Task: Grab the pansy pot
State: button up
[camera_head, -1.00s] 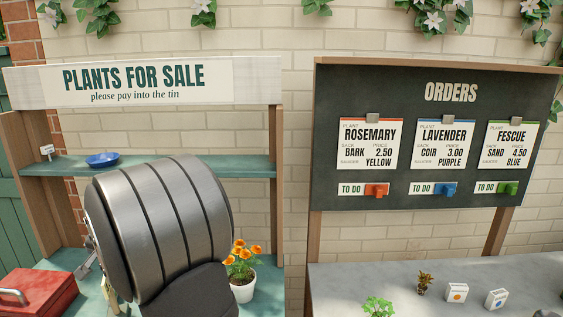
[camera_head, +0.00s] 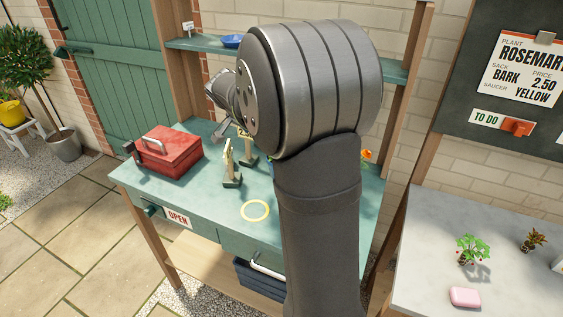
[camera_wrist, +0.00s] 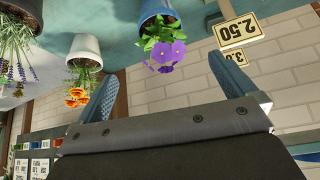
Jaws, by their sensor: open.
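The pansy pot (camera_wrist: 157,8) is blue, with purple flowers (camera_wrist: 166,52) and green leaves, at the top middle of the upside-down wrist view. My gripper (camera_wrist: 165,70) is open, with its two blue fingers apart on either side of the pansy's flowers in that picture. The fingers look empty, and the pot lies beyond them; I cannot tell the exact gap. In the head view, my arm hides the pansy pot, and only part of my gripper shows at the arm's left.
A white pot (camera_wrist: 84,50) of orange flowers and a lavender pot (camera_wrist: 18,10) stand beside the pansy. Price signs (camera_wrist: 236,33) stand on the other side.

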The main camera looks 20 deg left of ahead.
jog(key=x, duration=1.2)
jog(key=shift+d, duration=0.1)
jog(key=shift+x, duration=2.6)
jog(key=shift+a+r, duration=0.1)
jog(key=shift+a, duration=0.1)
jog(key=c, duration=1.2)
